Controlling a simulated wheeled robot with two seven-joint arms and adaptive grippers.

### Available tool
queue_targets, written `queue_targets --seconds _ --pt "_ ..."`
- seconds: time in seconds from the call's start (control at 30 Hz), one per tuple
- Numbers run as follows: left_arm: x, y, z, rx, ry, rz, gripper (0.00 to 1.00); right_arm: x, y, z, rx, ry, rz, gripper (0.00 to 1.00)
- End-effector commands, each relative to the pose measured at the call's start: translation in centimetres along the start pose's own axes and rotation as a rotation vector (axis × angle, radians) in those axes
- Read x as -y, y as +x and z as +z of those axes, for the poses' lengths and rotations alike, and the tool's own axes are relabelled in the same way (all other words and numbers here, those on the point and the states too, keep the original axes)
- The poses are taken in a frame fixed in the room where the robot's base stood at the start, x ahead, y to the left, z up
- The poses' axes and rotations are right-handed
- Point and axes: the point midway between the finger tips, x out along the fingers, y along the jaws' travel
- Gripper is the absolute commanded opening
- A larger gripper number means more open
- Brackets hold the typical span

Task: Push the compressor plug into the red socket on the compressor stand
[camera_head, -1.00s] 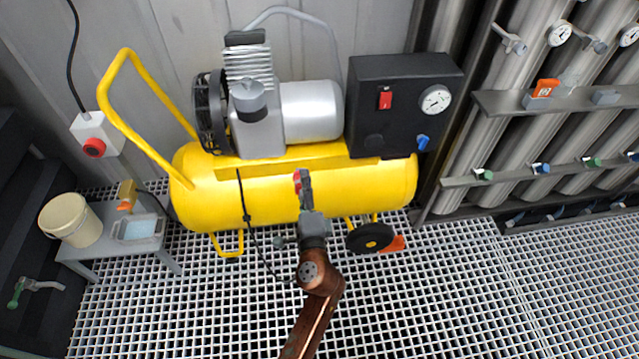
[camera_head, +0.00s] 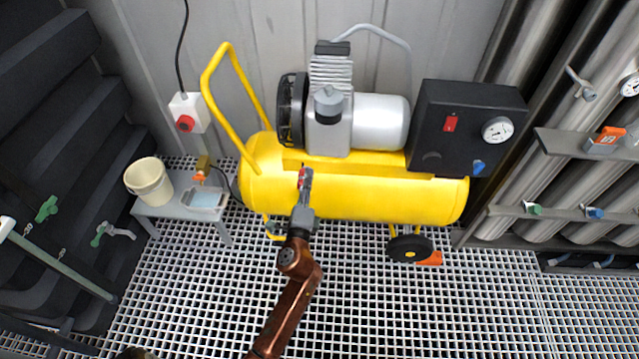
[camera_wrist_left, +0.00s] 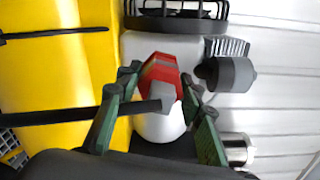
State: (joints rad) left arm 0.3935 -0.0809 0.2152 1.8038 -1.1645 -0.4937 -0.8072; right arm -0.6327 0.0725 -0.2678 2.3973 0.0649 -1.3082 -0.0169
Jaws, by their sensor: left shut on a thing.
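My left gripper (camera_head: 304,184) is in front of the left part of the yellow compressor tank (camera_head: 390,195). It is shut on the compressor plug, which has a red end (camera_wrist_left: 160,72). In the left wrist view a black cable runs left from beside the plug, and the green-padded fingers (camera_wrist_left: 160,95) stand on either side. In the head view the plug is small and partly hidden by the gripper. A red round socket (camera_head: 186,123) sits on a white box (camera_head: 194,104) on the back wall, left of the compressor. The plug is well apart from it. My right gripper is not in view.
The compressor's yellow handle (camera_head: 217,95) rises between my left gripper and the socket box. A small grey table (camera_head: 163,211) with a cream bucket (camera_head: 149,183) and a tray (camera_head: 204,199) stands below the box. Grating floor in front is clear.

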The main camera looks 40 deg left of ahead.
Motion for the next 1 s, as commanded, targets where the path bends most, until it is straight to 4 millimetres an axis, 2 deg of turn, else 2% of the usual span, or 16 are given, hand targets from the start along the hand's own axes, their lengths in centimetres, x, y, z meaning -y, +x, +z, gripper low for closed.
queue_targets --seconds 0.1,0.33,0.37,0.5,0.7,1.0 --pt "0.0 0.0 2.3 0.002 0.013 -0.003 0.0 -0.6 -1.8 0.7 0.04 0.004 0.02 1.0" --pt "-0.6 0.0 5.5 0.002 0.032 -0.002 0.0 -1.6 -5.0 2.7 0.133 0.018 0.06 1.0" --pt "-0.7 0.0 6.0 0.002 0.036 -0.002 0.0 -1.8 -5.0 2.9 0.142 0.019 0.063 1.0" --pt "-1.1 0.0 8.4 0.002 0.05 -0.002 0.0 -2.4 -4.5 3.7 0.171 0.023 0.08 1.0" --pt "-1.8 0.0 11.6 0.001 0.069 -0.003 0.0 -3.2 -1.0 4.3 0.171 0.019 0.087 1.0" --pt "-2.8 0.0 16.6 0.001 0.099 -0.001 0.0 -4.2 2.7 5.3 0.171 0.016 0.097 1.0"
